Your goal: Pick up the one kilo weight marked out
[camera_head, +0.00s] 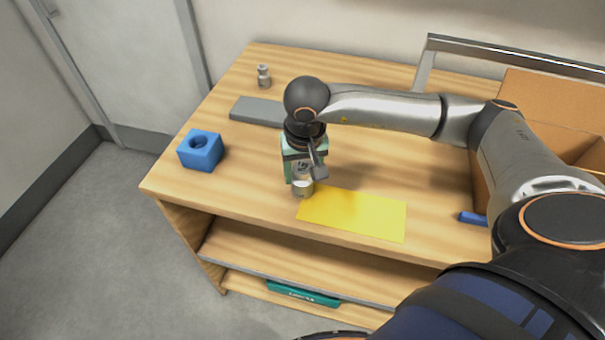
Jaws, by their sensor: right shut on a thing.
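A metal weight (302,188) with a brassy lower part is at the left end of the yellow sheet, at my right gripper's fingers. My right gripper (308,172) points down and is shut on this weight; the fingers and wrist hide part of it. I cannot tell whether its base touches the table. A second, grey metal weight (263,77) with a knob stands upright at the table's back left, apart from the gripper. Any marking on either weight is too small to read. My left gripper is out of view.
A pale green boxy thing (288,166) is beside the gripper, partly hidden. A blue block with a hole (201,152) and a grey slab (256,111) are on the left. The yellow sheet (365,216) lies in front; a cardboard box (555,97) stands right.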

